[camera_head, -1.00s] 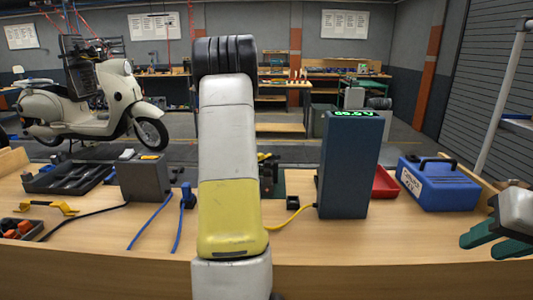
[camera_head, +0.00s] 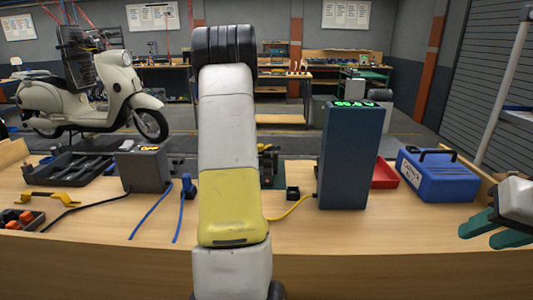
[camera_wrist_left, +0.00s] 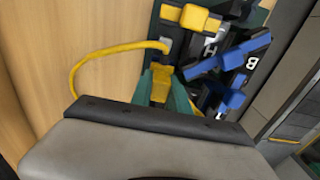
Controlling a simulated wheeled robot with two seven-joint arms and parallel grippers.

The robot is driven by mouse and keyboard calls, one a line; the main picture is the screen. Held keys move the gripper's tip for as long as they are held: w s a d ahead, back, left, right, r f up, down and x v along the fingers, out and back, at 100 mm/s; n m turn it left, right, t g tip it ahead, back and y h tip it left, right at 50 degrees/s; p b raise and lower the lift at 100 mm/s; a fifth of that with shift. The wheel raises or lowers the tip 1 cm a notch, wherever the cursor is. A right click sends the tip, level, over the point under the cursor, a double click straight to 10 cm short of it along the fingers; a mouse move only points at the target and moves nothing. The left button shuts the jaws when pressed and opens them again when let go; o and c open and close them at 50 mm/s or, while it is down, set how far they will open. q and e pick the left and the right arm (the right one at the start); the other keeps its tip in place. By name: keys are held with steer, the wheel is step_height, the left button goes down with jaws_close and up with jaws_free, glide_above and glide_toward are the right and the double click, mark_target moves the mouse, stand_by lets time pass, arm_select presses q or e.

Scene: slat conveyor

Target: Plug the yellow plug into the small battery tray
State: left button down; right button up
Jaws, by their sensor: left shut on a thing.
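In the left wrist view my left gripper (camera_wrist_left: 160,88) has its green fingers shut on the yellow plug (camera_wrist_left: 161,86). The yellow cable (camera_wrist_left: 84,64) loops out to the left of it. The dark tray (camera_wrist_left: 208,98) lies just beyond and right of the fingers, with a yellow block and blue connectors on it. I cannot tell whether the plug touches a socket. In the head view my left arm hides this gripper and plug; a dark part (camera_head: 268,163), perhaps of the tray, shows behind the arm. My right gripper (camera_head: 492,230) is open and empty at the right edge.
A dark blue tower with a green display (camera_head: 350,160) stands right of my left arm, with the yellow cable at its foot. A small black block (camera_head: 292,193), red tray (camera_head: 384,174) and blue case (camera_head: 438,177) are nearby. A grey box (camera_head: 143,170) stands left.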

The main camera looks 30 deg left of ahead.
arm_select(q)
steer(key=shift+f, duration=1)
steer(key=c, duration=1.2)
jaws_free()
steer(key=shift+o, duration=0.2)
steer(key=shift+r, duration=3.95)
